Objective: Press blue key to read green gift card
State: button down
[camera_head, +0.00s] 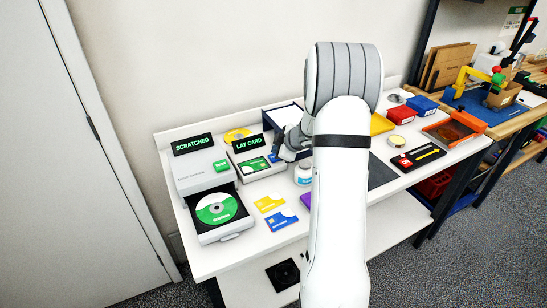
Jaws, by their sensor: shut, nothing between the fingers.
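The card reader (262,176) is a pale box on the white table, with a dark display (248,143) reading "LAY CARD" in green. The green gift card (254,166) lies on top of the reader. A small blue patch beside the card, close to my fingers, may be the blue key; it is too small and covered to be sure. My gripper (277,154) is shut and empty, over the right side of the reader. I cannot tell whether its tips touch anything. My arm hides the middle of the table.
Left of the reader, a disc machine (194,165) reads "SCRATCHED", its tray out with a green disc (215,208). A yellow card (269,204) and a blue card (281,221) lie in front. A white jar (304,174) stands just right of the reader. Red and blue boxes stand farther right.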

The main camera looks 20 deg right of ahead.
jog(key=shift+f, duration=0.4)
jog(key=shift+f, duration=0.45)
dwell(0.5)
jog(key=shift+r, duration=0.15)
jog(key=shift+r+p, duration=0.7)
jog(key=shift+p, duration=0.15)
notch_tip(320, 180, up, 5)
jog(key=p, duration=0.5)
jog(key=shift+r+p, duration=0.15)
jog(key=shift+p, duration=0.25)
dwell(0.4)
